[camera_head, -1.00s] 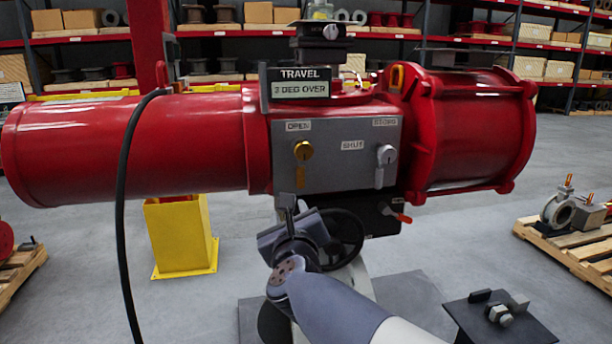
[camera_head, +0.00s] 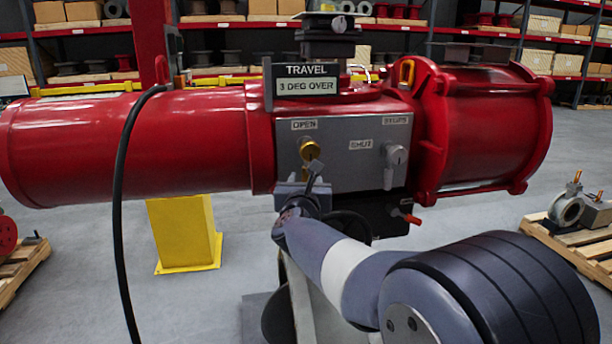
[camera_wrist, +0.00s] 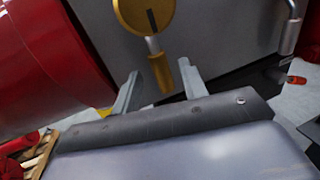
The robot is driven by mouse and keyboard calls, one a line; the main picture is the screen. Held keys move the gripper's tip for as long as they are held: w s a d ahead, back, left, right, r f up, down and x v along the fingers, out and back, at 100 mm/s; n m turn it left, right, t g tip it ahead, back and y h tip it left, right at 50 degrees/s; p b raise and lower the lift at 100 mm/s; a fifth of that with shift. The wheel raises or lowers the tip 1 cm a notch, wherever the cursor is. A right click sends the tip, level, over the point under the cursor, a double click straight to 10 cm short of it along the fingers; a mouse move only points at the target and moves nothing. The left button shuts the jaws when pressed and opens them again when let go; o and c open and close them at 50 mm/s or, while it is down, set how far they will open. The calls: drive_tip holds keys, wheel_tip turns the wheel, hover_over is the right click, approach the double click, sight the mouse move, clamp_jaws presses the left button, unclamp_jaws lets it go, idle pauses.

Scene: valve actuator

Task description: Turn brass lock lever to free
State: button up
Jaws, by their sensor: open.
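The brass lock lever (camera_head: 309,150) sits on the grey panel under the OPEN label, with a round brass hub. In the wrist view its hub (camera_wrist: 145,14) is at the top and its arm (camera_wrist: 160,68) hangs down. My gripper (camera_wrist: 157,80) is open, with one finger on each side of the lever's lower end. I cannot tell whether either finger touches it. In the head view my gripper (camera_head: 302,180) covers the lower part of the lever.
A silver stop lever (camera_head: 396,158) hangs under the STOPS label to the right; its end (camera_wrist: 290,35) shows in the wrist view. A sign (camera_head: 306,80) reads TRAVEL 3 DEG OVER. A black hose (camera_head: 120,220) hangs at left. A red-tipped handle (camera_head: 408,217) sits below the panel.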

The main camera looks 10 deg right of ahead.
drive_tip(key=shift+w+d, duration=0.2)
drive_tip(key=shift+w, duration=0.5)
clamp_jaws()
